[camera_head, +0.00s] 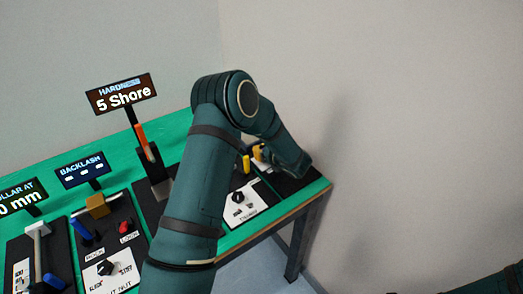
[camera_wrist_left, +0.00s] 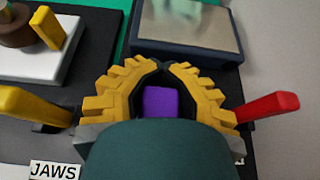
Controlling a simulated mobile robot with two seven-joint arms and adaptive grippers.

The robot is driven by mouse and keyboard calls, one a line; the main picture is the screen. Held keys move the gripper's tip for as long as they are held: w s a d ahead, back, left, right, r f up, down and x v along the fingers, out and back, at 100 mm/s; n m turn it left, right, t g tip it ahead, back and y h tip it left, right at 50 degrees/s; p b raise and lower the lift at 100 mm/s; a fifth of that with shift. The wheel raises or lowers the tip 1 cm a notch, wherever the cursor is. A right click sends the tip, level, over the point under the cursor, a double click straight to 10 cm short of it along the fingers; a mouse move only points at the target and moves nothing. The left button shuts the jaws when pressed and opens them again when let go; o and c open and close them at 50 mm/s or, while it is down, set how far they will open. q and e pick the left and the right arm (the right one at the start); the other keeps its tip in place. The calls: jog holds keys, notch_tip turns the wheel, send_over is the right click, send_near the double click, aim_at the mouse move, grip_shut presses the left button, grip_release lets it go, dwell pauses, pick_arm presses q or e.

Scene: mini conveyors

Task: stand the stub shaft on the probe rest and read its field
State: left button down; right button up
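My left gripper (camera_wrist_left: 163,68) has yellow ridged fingers with black inner faces. Their tips nearly meet, and a purple piece (camera_wrist_left: 161,102) sits between them, apparently clasped. Only its top shows, so I cannot tell for sure that it is the stub shaft. In the head view my left arm reaches over the right end of the bench and hides most of the gripper. I cannot pick out the probe rest or a field readout. A dark block with a grey plate (camera_wrist_left: 200,22) lies beyond the fingertips. My right gripper is out of view.
A yellow handle (camera_wrist_left: 35,105) and a red handle (camera_wrist_left: 268,107) flank the gripper. A white block (camera_wrist_left: 50,60) bears a brown round part. The green bench (camera_head: 185,125) carries several dark panels and a "HARDNESS" display (camera_head: 122,94) reading "5 Shore". A grey wall stands right of it.

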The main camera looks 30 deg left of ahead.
pick_arm(q)
jog(key=shift+r, duration=0.1)
jog(key=c, duration=1.7)
grip_release()
jog(key=shift+f, duration=0.2)
jog(key=o, duration=0.6)
jog(key=shift+c, duration=0.2)
jog(key=shift+r, duration=0.1)
jog(key=shift+r, duration=0.15)
jog(key=p+v, duration=0.1)
jog(key=v, duration=1.1)
jog(key=shift+s, duration=0.1)
jog(key=shift+d, duration=0.1)
